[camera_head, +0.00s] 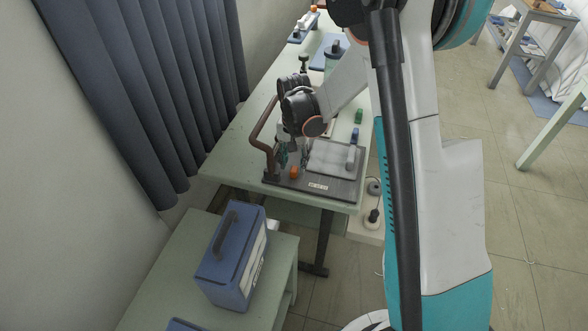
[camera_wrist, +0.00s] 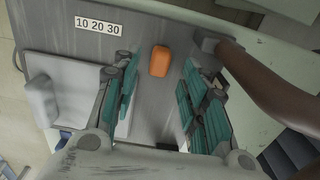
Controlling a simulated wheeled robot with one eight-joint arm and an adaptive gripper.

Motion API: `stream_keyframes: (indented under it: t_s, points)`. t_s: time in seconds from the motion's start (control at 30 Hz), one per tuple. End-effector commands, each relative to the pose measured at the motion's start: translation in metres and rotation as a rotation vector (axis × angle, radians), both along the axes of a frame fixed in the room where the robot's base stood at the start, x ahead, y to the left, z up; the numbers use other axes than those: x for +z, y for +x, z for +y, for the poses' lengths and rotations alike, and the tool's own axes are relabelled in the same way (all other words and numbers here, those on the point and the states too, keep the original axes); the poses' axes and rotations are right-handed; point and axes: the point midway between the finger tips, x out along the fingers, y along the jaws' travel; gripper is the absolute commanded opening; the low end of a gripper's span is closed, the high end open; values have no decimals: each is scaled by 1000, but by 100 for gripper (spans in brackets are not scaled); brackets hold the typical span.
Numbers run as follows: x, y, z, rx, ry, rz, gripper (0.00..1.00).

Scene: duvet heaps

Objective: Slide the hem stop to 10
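The orange stop (camera_wrist: 159,61) sits on a dark grey base plate (camera_wrist: 175,25); it also shows in the head view (camera_head: 293,173) near the plate's front edge. A white label (camera_wrist: 98,26) on the plate reads 10 20 30, and the label shows in the head view (camera_head: 318,186) to the right of the stop. My gripper (camera_wrist: 158,66) is open, with its teal fingers on either side of the stop and visible gaps between. In the head view my gripper (camera_head: 293,160) points down over the plate just behind the stop.
A brown curved arm (camera_head: 262,135) rises at the plate's left, close to my gripper. A pale slab (camera_head: 330,158) lies on the plate to the right. Green (camera_head: 358,116) and blue (camera_head: 354,135) blocks stand behind. A blue case (camera_head: 225,262) is on the nearer table.

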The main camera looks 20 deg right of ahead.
Motion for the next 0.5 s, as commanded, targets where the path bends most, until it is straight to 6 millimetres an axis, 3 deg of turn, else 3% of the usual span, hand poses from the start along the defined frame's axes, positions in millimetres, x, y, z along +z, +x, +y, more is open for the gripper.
stream_keyframes:
  t_s: [0.2,0.5]
  points:
    - [-23,0,0,0,0,0,40]
    - [-27,0,0,0,0,0,40]
